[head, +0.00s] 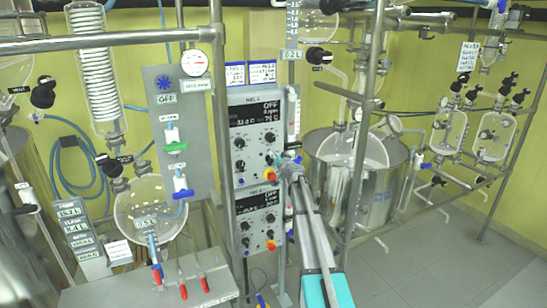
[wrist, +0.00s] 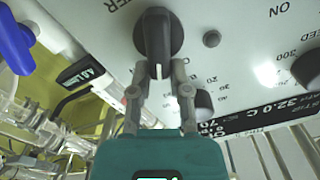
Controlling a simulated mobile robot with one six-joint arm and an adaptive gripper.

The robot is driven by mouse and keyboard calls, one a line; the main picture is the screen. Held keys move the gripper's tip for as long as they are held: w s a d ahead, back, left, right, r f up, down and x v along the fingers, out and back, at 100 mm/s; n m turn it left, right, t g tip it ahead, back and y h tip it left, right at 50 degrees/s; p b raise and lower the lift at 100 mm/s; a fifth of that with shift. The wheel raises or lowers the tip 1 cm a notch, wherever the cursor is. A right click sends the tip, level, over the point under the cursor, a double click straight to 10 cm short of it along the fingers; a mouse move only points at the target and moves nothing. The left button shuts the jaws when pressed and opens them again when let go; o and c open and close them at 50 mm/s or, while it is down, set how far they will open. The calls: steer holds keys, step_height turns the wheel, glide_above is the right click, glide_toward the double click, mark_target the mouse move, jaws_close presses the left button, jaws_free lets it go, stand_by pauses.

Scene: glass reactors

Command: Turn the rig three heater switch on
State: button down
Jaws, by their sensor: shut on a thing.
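A light grey control panel stands in the middle of the head view, with an upper control unit (head: 254,140) and a lower control unit (head: 257,218). Both displays read OFF. My gripper (head: 281,163) is at the lower right corner of the upper unit. In the wrist view my gripper (wrist: 158,80) has its two grey fingers closed around the narrow end of a black switch knob (wrist: 158,35) on the panel face. Another black knob (wrist: 204,103) sits close beside the right finger. I cannot read which rig number this unit carries.
A blue lever (wrist: 15,42) and tubing lie left of the panel in the wrist view. In the head view a glass vessel (head: 150,208) is left, a steel bath (head: 365,180) is right, and metal rails (head: 355,130) stand near my arm. Open floor lies lower right.

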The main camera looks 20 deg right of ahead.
steer(key=m, duration=0.3)
steer(key=shift+w+d+f+m, duration=0.1)
steer(key=shift+d+f+m, duration=0.15)
steer(key=shift+d+m, duration=0.1)
steer(key=shift+d+f+m+b, duration=0.15)
steer(key=shift+m+b, duration=0.1)
steer(key=shift+m, duration=0.6)
steer(key=shift+d+f+m+b, duration=0.1)
steer(key=shift+m+b, duration=0.1)
steer(key=shift+m, duration=0.6)
steer(key=shift+a, duration=0.1)
steer(key=c, duration=0.6)
jaws_free()
steer(key=shift+w+f, duration=0.1)
steer(key=s, duration=1.2)
steer(key=shift+s+d, duration=0.1)
steer(key=shift+d, duration=0.15)
